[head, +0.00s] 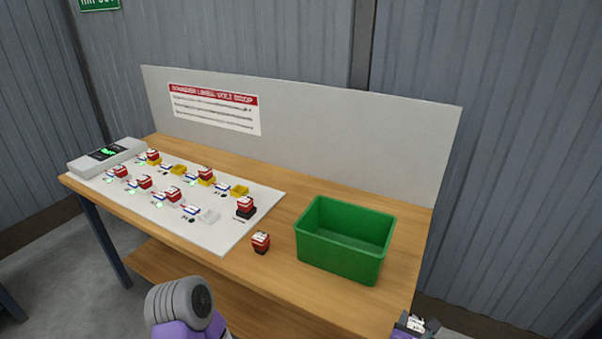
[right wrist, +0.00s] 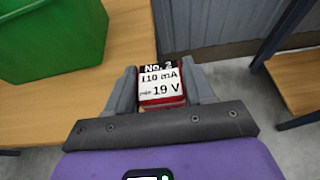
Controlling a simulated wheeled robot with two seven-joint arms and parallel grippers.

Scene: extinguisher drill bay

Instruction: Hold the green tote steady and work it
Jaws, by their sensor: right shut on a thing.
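The green tote (head: 343,256) stands upright on the right part of the wooden bench; the inside that shows looks empty. A corner of it also shows at the upper left of the right wrist view (right wrist: 50,40). My right gripper (right wrist: 161,88) is shut on a red-and-black block (right wrist: 162,100) with a white label reading "No. 2, 110 mA, 19 V". In the head view this gripper (head: 414,325) is at the bottom edge, in front of the bench and right of the tote, apart from it. My left gripper is out of view.
A similar red block (head: 261,242) stands on the bench left of the tote. A white board (head: 225,237) holds several red blocks and yellow pads, with a grey display box (head: 107,156) at its far left. A grey back panel (head: 350,140) rises behind.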

